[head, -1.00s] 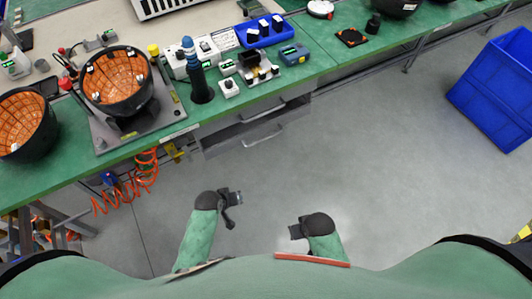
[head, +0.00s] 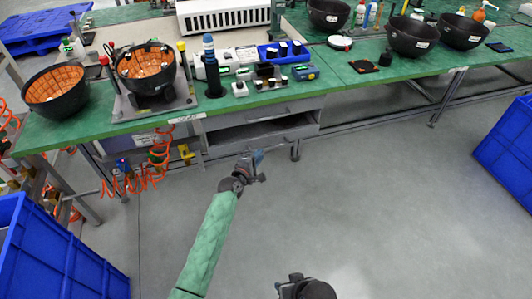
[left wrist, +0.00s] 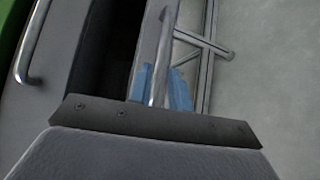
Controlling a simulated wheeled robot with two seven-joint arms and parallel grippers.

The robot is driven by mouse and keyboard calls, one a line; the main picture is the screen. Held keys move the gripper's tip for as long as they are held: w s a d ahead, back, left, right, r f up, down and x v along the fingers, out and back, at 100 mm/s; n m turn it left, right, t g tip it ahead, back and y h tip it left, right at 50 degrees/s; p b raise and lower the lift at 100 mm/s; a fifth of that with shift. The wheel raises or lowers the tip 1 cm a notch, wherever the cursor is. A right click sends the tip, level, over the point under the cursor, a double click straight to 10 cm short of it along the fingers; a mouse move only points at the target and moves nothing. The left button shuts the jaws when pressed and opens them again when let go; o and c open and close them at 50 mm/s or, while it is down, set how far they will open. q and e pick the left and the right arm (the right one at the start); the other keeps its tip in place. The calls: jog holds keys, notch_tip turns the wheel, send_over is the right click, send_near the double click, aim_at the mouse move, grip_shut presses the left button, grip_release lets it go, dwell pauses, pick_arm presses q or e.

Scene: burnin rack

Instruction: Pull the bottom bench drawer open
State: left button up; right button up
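The bottom bench drawer (head: 300,132) is a grey front low in the unit under the green bench. A dark gap shows above its front. In the left wrist view its silver bar handle (left wrist: 167,50) runs down between the blue fingertips. My left gripper (head: 257,163) is in front of the drawer unit, and its fingertips also show in the left wrist view (left wrist: 160,88). The fingers look apart, one on each side of the handle; contact is not clear. My right gripper (head: 288,286) is low in the head view, away from the drawer, its fingers unclear.
An upper drawer handle (left wrist: 30,50) shows at the left of the wrist view. The green bench (head: 345,70) carries bowls and devices. Orange coiled hoses (head: 150,175) hang left of the drawers. Blue bins (head: 60,265) stand at both sides. The floor in front is clear.

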aim_at(266, 148)
pick_arm(q)
jog(key=shift+x, duration=3.2)
grip_shut()
